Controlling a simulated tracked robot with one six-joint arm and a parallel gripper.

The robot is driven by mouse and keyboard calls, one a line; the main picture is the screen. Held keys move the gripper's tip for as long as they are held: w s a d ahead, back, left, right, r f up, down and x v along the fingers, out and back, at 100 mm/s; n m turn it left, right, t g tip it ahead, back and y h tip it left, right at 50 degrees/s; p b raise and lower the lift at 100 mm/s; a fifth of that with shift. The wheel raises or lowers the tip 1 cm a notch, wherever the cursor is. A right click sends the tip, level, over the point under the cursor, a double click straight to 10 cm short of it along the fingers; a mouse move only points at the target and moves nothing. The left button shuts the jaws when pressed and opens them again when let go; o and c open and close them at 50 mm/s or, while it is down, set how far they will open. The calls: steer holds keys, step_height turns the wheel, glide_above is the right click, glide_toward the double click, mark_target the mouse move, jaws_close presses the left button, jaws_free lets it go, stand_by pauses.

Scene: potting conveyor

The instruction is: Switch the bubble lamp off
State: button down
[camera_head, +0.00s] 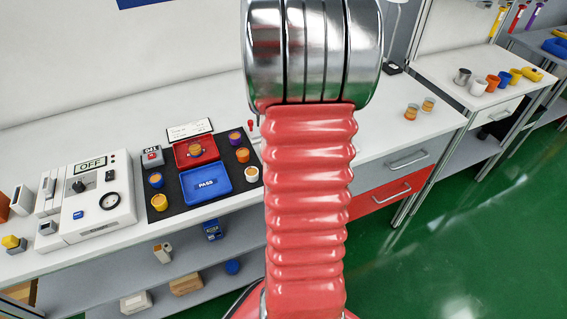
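I cannot pick out a bubble lamp for certain. A white control box (100,208) stands at the left of the bench, with a sign reading OFF (90,165), a dark knob, a black ring-shaped dial and a small blue button. My arm's red bellows and chrome joint fill the middle and hide part of the bench. My gripper is not in view.
A black mat (185,216) holds a red tray (193,151), a blue PASS tray (206,183) and several small pots. Two pots (411,111) stand on the white bench (375,140) right of my arm. The green floor (480,230) at right is clear.

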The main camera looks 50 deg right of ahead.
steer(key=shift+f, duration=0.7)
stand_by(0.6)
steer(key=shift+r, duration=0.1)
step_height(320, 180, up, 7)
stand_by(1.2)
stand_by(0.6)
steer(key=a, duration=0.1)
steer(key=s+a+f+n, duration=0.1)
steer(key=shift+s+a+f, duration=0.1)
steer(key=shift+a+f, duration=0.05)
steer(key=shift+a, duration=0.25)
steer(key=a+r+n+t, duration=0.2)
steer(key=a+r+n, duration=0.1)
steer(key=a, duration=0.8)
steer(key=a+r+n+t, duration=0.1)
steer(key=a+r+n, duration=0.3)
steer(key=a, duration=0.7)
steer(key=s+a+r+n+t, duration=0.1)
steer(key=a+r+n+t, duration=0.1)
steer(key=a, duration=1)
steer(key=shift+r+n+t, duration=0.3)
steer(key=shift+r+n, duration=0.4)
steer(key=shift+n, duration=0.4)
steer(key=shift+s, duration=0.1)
